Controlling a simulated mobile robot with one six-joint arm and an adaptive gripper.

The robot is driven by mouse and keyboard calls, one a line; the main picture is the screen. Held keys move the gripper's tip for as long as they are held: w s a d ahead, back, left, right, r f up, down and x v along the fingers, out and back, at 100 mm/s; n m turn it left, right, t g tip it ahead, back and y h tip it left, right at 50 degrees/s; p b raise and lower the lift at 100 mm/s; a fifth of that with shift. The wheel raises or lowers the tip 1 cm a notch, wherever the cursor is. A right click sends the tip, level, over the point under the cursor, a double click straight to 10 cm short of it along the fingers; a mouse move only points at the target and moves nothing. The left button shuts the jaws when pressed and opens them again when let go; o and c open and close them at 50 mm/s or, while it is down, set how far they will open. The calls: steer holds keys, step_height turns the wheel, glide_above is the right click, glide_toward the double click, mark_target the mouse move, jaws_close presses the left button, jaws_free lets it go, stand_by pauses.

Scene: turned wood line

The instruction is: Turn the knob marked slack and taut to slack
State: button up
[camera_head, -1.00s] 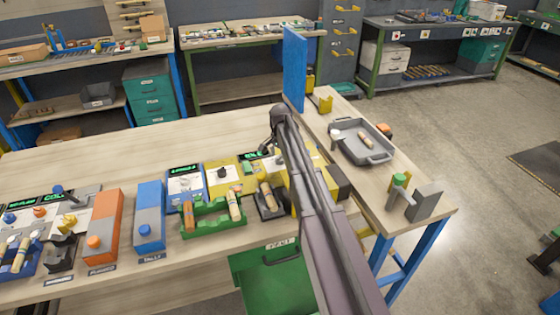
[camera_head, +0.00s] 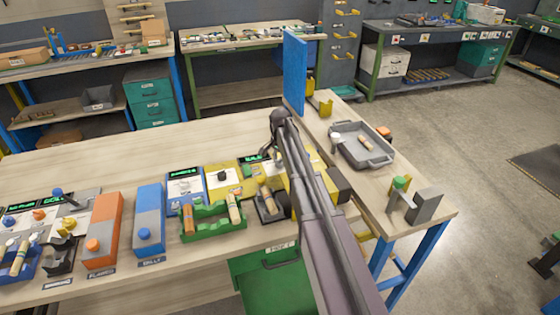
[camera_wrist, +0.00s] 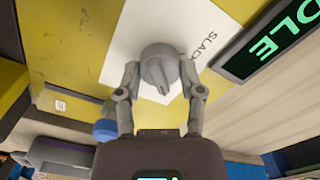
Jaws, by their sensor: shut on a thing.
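The grey knob (camera_wrist: 160,68) is in the wrist view, on a white label plate (camera_wrist: 127,45) on a yellow machine panel (camera_wrist: 70,40). The letters "SLAC" show beside the knob; the rest of that word and the other mark are hidden. My gripper (camera_wrist: 159,76) is shut on the knob, one finger on each side of it. The knob's ridge runs roughly up and down in the wrist view. In the head view my arm hides the knob and my gripper's fingers.
A dark display (camera_wrist: 268,46) with green letters ending in "DLE" stands right of the knob. In the head view a green rack (camera_head: 212,228) with turned wood pieces stands left of my arm. A grey tray (camera_head: 343,150) lies on the side table to the right.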

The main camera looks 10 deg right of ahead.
steer(key=shift+n, duration=0.3)
steer(key=n, duration=0.8)
steer(key=shift+a, duration=0.1)
steer(key=n, duration=0.5)
steer(key=shift+a, duration=0.1)
steer(key=shift+n, duration=2.2)
steer(key=o, duration=1.2)
steer(key=shift+c, duration=0.2)
